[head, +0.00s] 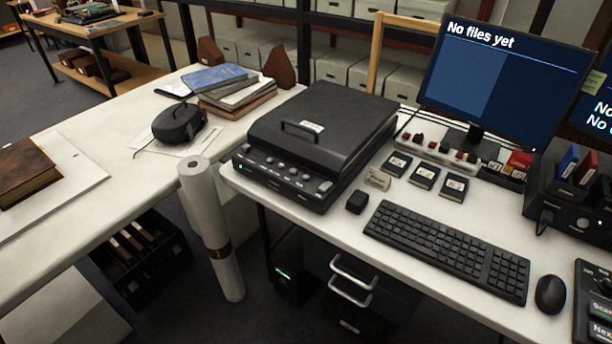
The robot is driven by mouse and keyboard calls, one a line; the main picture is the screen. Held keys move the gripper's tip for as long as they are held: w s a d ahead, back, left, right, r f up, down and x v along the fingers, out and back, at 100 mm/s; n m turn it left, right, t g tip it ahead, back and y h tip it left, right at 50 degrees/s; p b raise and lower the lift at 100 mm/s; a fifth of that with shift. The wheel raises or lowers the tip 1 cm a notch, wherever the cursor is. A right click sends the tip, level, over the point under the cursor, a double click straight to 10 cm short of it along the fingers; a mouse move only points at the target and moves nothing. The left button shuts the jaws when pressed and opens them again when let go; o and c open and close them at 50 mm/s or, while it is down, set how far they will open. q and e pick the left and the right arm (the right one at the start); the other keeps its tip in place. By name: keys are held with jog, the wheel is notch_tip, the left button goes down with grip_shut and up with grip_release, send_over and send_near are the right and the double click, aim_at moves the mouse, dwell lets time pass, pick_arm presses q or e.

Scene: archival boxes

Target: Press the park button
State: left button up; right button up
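A black flatbed scanner (322,130) with a closed lid and a handle sits on the white desk. Its front panel (285,175) carries several small round buttons and a paler rectangular one at its right end. Their labels are too small to read, so I cannot tell whether one is the park button. A dark control panel (597,300) is cut off at the lower right edge; its partly visible keys seem to read "Scan" and "Nex". Neither of my grippers is in view.
A monitor (505,80) showing "No files yet", a keyboard (447,249), a mouse (550,294) and several small black cartridges (424,177) are on the desk. A rolled paper tube (209,225) stands at the desk's left end. Books (235,88) lie on the left table.

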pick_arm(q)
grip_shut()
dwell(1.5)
